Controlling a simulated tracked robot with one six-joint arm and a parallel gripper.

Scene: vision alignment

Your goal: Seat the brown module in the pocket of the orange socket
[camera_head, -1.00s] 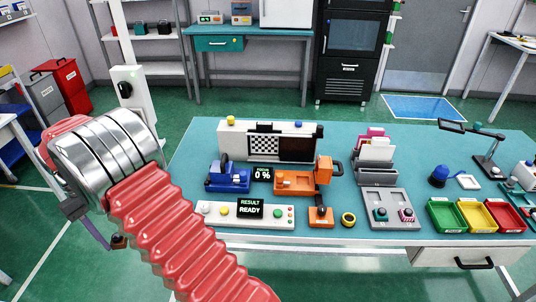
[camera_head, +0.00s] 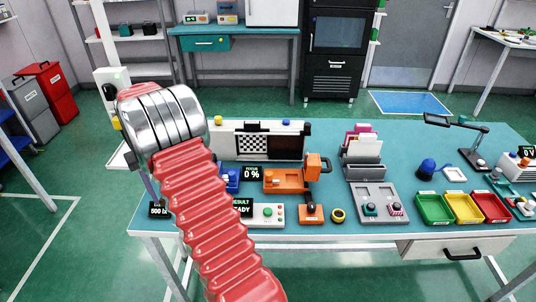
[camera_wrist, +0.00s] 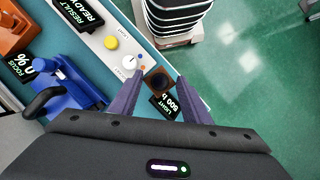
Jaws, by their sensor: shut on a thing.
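The brown module (camera_wrist: 158,81) is between the two dark purple fingers of my gripper (camera_wrist: 160,76) in the wrist view, held over the table's edge area by the light display. The gripper is shut on it. In the head view my arm hides the module and most of the gripper. The orange socket (camera_head: 284,181) stands on the table right of my arm, beside the blue fixture. Part of it shows at the upper left of the wrist view (camera_wrist: 14,28). Its pocket's inside is too small to make out.
The blue fixture (camera_wrist: 66,88) and the white button panel (camera_wrist: 112,46) lie between my gripper and the socket. A checkered-target box (camera_head: 262,141) stands behind the socket. A grey tray (camera_head: 378,200), card holder and coloured bins are to the right.

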